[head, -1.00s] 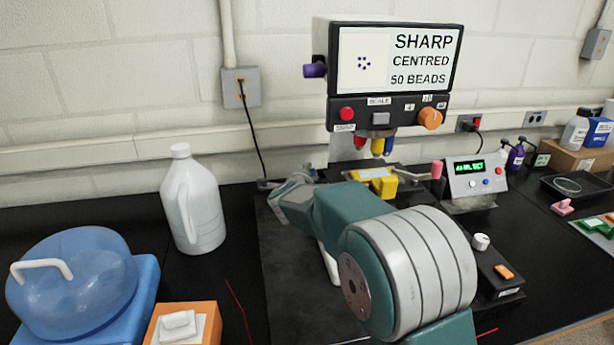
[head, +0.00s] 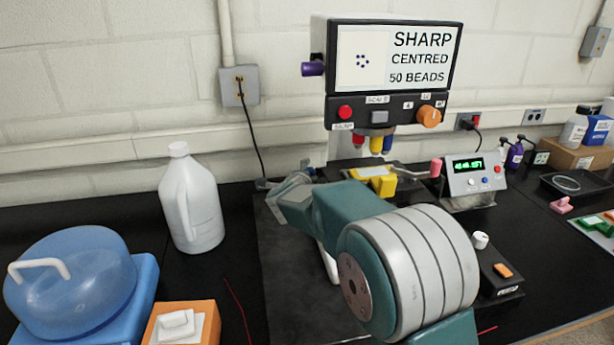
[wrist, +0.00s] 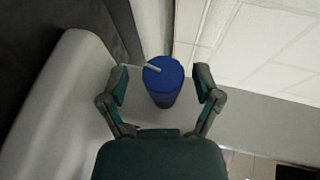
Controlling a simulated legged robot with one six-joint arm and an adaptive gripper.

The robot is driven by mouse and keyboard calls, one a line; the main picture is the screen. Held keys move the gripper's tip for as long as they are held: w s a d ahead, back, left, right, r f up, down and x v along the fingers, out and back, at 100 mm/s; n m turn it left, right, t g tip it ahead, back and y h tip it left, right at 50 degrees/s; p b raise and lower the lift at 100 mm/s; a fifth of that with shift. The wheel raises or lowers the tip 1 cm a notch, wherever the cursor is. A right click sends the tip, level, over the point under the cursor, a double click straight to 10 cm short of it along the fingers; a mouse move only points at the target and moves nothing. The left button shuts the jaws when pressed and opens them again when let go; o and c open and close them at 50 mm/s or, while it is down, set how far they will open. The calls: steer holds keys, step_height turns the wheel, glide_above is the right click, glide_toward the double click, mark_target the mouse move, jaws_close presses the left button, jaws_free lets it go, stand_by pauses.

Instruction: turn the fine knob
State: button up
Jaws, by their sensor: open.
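The fine knob appears to be the blue cylinder (wrist: 163,85) with a white pointer mark, in the wrist view; no label shows on it. It sticks out from a pale grey body. My gripper (wrist: 160,79) is open, with one finger on each side of the knob. Gaps show between the fingers and the knob, so I see no grip. In the head view my gripper is at the end of my arm, beside the instrument, and the blue knob is hidden. The instrument's screen (head: 425,60) reads "SHARP CENTRED 50 BEADS", beside a picture of several dark dots.
A purple knob (head: 313,69) is on the screen housing's left side. An orange dial (head: 429,116) and a red button (head: 345,112) are below the screen. A yellow block (head: 384,184) lies under the coloured lenses. A white jug (head: 190,200) stands left of my arm.

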steer(key=v, duration=1.1)
steer(key=shift+s, duration=0.25)
steer(key=shift+a+f, duration=0.1)
